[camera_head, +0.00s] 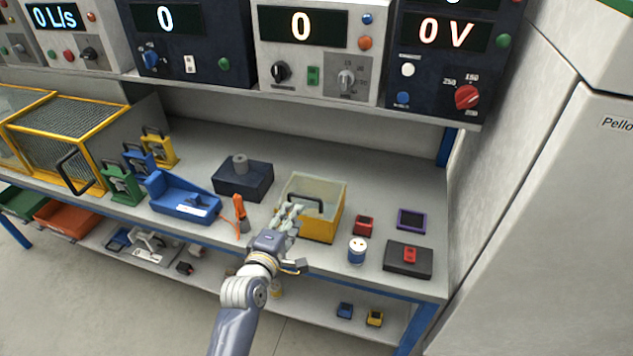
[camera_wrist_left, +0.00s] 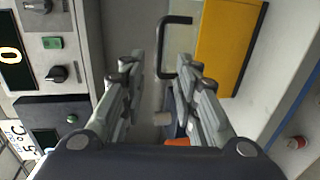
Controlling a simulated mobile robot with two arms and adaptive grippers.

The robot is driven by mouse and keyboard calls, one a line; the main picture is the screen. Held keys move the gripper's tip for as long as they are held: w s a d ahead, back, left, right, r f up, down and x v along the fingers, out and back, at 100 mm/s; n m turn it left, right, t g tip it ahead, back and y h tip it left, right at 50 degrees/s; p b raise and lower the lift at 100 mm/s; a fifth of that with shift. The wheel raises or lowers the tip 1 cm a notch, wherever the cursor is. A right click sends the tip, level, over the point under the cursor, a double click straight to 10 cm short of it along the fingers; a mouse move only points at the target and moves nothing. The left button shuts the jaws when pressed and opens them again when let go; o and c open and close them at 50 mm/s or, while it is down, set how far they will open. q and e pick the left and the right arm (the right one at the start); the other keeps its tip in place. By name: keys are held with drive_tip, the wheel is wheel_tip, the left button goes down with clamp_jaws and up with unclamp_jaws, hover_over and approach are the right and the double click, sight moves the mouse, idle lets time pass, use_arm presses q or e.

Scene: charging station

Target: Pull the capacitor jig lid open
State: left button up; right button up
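The capacitor jig is a yellow box (camera_head: 319,229) with a pale, see-through lid (camera_head: 325,187) that looks closed. A black bar handle (camera_head: 306,198) stands on the lid. My left gripper (camera_head: 289,211) is at the box's near left side, with its fingertips close to the handle. In the left wrist view the gripper (camera_wrist_left: 155,70) is open, its two fingers apart. The black handle (camera_wrist_left: 161,50) shows in the gap between and beyond the fingertips, and the yellow side (camera_wrist_left: 228,45) is to the right. I cannot tell whether a finger touches the handle. My right gripper is out of view.
Left of the jig are a dark block (camera_head: 243,183), an orange-handled tool (camera_head: 240,213) and a blue tray (camera_head: 183,203). To its right are a red block (camera_head: 364,225), a blue-and-white can (camera_head: 357,250) and a dark pad (camera_head: 393,262). Instruments overhang the back.

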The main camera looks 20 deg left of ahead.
sight(304, 198)
use_arm(q)
drive_tip(key=w, duration=0.2)
drive_tip(key=w+f, duration=0.1)
drive_tip(key=w, duration=0.2)
drive_tip(key=w+p, duration=0.1)
drive_tip(key=w, duration=0.2)
drive_tip(key=shift+w+d+f, duration=0.2)
drive_tip(key=shift+d, duration=0.15)
drive_tip(key=shift+w+f, duration=0.25)
drive_tip(key=shift+w, duration=0.6)
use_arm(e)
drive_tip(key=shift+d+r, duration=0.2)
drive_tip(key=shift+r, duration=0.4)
use_arm(q)
drive_tip(key=shift+c, duration=0.4)
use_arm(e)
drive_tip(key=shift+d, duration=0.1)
use_arm(q)
clamp_jaws()
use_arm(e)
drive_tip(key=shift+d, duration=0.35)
